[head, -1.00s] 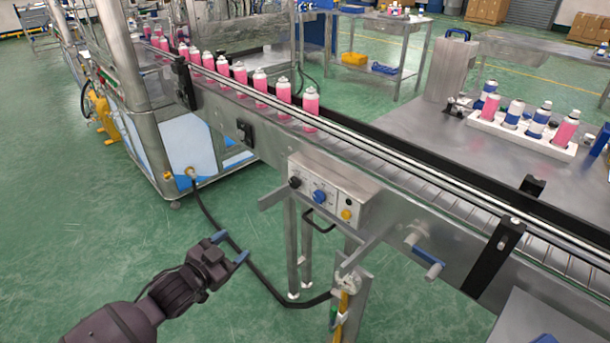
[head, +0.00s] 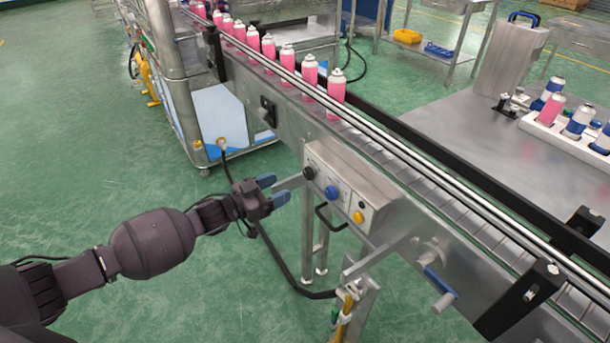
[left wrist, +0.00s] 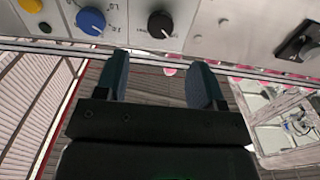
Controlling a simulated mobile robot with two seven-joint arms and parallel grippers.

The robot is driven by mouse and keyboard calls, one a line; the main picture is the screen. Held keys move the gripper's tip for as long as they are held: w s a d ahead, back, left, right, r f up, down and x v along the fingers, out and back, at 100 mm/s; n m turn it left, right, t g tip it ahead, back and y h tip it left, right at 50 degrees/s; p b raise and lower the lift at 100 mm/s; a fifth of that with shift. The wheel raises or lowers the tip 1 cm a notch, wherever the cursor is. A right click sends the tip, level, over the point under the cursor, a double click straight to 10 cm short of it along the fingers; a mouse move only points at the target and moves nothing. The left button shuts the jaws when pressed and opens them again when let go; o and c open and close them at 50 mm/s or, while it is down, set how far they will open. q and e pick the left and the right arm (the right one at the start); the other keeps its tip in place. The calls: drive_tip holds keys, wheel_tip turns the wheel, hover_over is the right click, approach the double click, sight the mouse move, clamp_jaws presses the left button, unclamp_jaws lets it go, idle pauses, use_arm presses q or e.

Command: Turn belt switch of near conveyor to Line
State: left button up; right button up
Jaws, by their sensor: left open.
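The near conveyor's control box (head: 345,190) is a grey panel on the conveyor's side. It carries a black knob (head: 309,172), a blue knob (head: 331,192) and a yellow button (head: 358,216). In the left wrist view the black knob (left wrist: 160,24) has a white pointer mark, and the blue knob (left wrist: 91,21) sits left of it. Lettering beside the blue knob is too small to read surely. My left gripper (head: 275,189) is open and empty, left of the black knob and apart from it. In the wrist view its fingers (left wrist: 158,75) point toward the black knob. My right gripper is out of view.
A black loop handle (head: 328,219) hangs below the box. A blue-and-grey crank (head: 438,284) sticks out lower right. Pink cans (head: 310,74) stand on the conveyor. Green floor is free at left.

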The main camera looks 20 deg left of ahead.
sight(306, 175)
use_arm(q)
drive_tip(key=b+x, duration=0.1)
drive_tip(key=x, duration=0.7)
drive_tip(key=shift+w+d, duration=0.15)
drive_tip(key=shift+w, duration=0.05)
drive_tip(key=c, duration=0.9)
